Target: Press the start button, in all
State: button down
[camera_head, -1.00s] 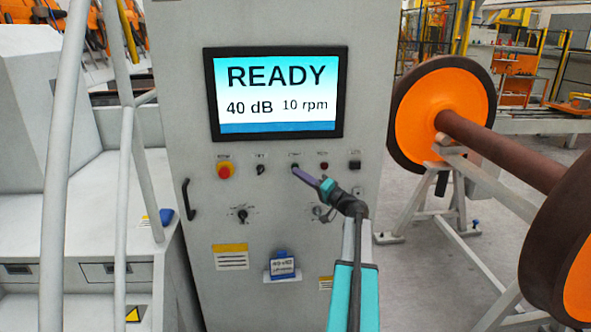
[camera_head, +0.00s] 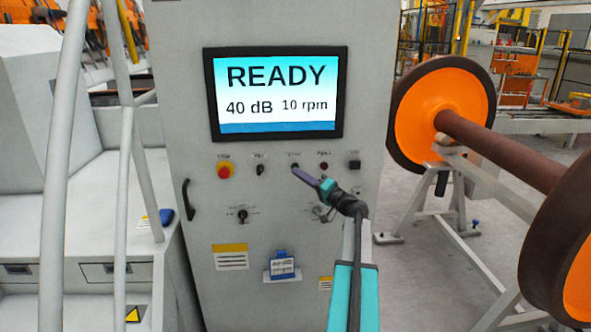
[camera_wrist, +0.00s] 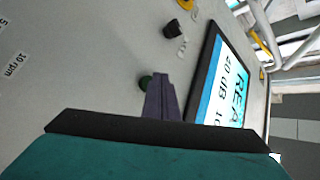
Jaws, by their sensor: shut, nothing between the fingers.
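The grey control cabinet's screen (camera_head: 277,92) reads READY, 40 dB and 10 rpm. Below it is a row of controls. A green button (camera_wrist: 145,82), which I take as the start button, shows in the wrist view beside my fingertips; in the head view it is small and dark, at the middle of the row (camera_head: 294,166). My gripper (camera_head: 297,171) is shut and empty, its fingertips right at that button. The shut fingers also show in the wrist view (camera_wrist: 158,78), partly covering the button's edge. I cannot tell whether they touch it.
A red emergency stop (camera_head: 225,171) and a black selector (camera_head: 260,170) are left of the button; a dark red button (camera_head: 323,166) and a black switch (camera_head: 354,165) are right. A blue tag holder (camera_head: 282,267) is lower. An orange-faced wheelset (camera_head: 440,112) stands at right.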

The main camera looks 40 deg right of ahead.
jog(key=shift+w+d+b, duration=0.55)
jog(key=shift+w+b, duration=0.15)
jog(key=shift+b, duration=0.55)
dwell(1.2)
jog(key=shift+s+a, duration=0.1)
jog(key=shift+s, duration=0.05)
dwell(0.3)
jog(key=shift+s+a+b, duration=0.45)
jog(key=shift+s+b, duration=0.05)
jog(key=shift+b, duration=0.15)
jog(key=shift+s, duration=0.1)
jog(key=shift+s+a+b, duration=1.25)
jog(key=shift+s+a, duration=0.35)
jog(key=shift+s, duration=0.25)
